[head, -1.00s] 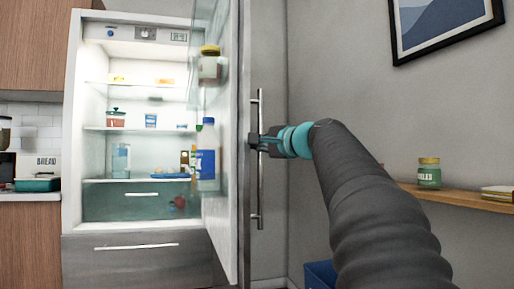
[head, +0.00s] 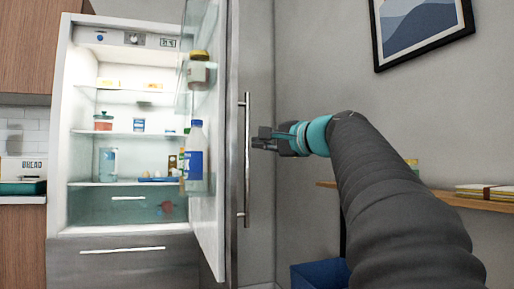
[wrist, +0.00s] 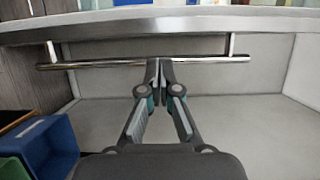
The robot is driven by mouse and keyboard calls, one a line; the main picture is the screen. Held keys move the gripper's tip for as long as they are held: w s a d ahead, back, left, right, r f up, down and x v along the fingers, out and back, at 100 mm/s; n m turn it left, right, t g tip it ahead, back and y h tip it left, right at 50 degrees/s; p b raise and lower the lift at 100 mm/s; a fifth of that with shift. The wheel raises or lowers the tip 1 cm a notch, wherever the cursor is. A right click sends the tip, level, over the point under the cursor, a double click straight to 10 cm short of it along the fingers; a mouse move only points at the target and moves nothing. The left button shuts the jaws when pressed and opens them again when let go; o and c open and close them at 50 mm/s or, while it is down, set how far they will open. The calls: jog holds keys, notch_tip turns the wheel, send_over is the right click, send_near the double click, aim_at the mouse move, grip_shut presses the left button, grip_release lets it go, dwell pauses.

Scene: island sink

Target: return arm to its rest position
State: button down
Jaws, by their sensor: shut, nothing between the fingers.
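My gripper (head: 260,140) is to the right of the fridge door's long metal handle (head: 247,175), with a small gap in the head view. In the wrist view my gripper (wrist: 159,68) has its two fingers together with nothing between them, and the handle (wrist: 100,64) runs behind the fingertips. My dark arm reaches in from the lower right of the head view. The fridge door (head: 209,215) stands wide open.
The fridge (head: 122,265) holds jars, bottles and other food. On the right are a wooden shelf (head: 470,202) with books (head: 484,190), a blue bin (head: 318,275) below and a framed picture (head: 424,28). The bin also shows in the wrist view (wrist: 50,145).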

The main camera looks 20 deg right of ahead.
jog(key=d+f+n+g+h, duration=0.2)
jog(key=d+f+g+h, duration=0.15)
jog(key=f, duration=0.85)
jog(key=s+a+f+n+g+p, duration=0.1)
jog(key=s+f+g, duration=0.1)
jog(key=f, duration=0.5)
jog(key=s+a+f+n+g, duration=0.1)
jog(key=s+f+n+g, duration=0.1)
jog(key=f, duration=0.5)
jog(key=s+a+f+n+g+p, duration=0.2)
jog(key=s+a+f+n+p, duration=0.1)
jog(key=s+a+f+n, duration=0.2)
jog(key=s+a+f+n+g+h+p, duration=0.1)
jog(key=s+a+f+n, duration=0.3)
jog(key=s+a+f, duration=0.6)
jog(key=shift+s+a+f+n+g+p, duration=0.3)
jog(key=shift+s+f+g+p, duration=0.85)
jog(key=shift+s, duration=2.25)
jog(key=shift+d+f+t+h, duration=0.15)
jog(key=shift+f+t+h, duration=0.15)
jog(key=shift+t, duration=0.2)
